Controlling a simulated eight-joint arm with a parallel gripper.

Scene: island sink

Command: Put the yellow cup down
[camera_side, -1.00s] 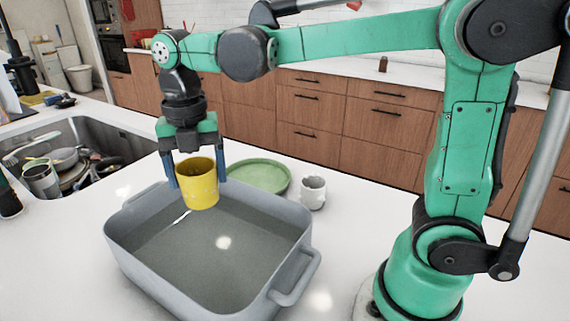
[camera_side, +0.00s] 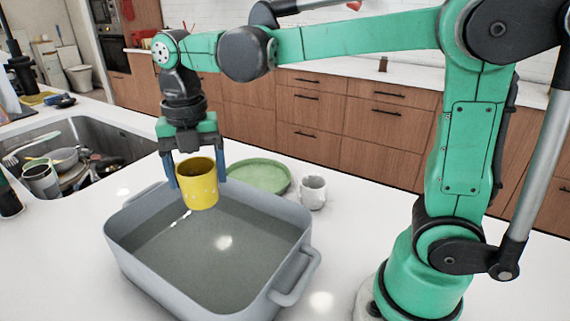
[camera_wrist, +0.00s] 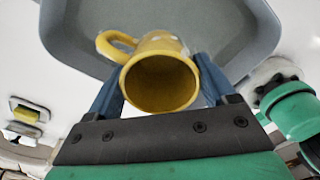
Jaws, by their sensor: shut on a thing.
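The yellow cup (camera_side: 199,186) is held upright between the two fingers of my gripper (camera_side: 195,172). It is over the far part of the grey basin (camera_side: 290,242), near its back rim. In the wrist view the cup (camera_wrist: 158,84) shows its open mouth, with its handle at the upper left. My gripper's blue fingers (camera_wrist: 160,88) press on both sides of the cup. The cup looks empty, though its inside is dark. The cup's base appears above the basin's floor, but the exact gap cannot be told.
A sink (camera_side: 90,150) with several dishes lies at the left. The basin's floor (camera_side: 215,255) looks clear.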

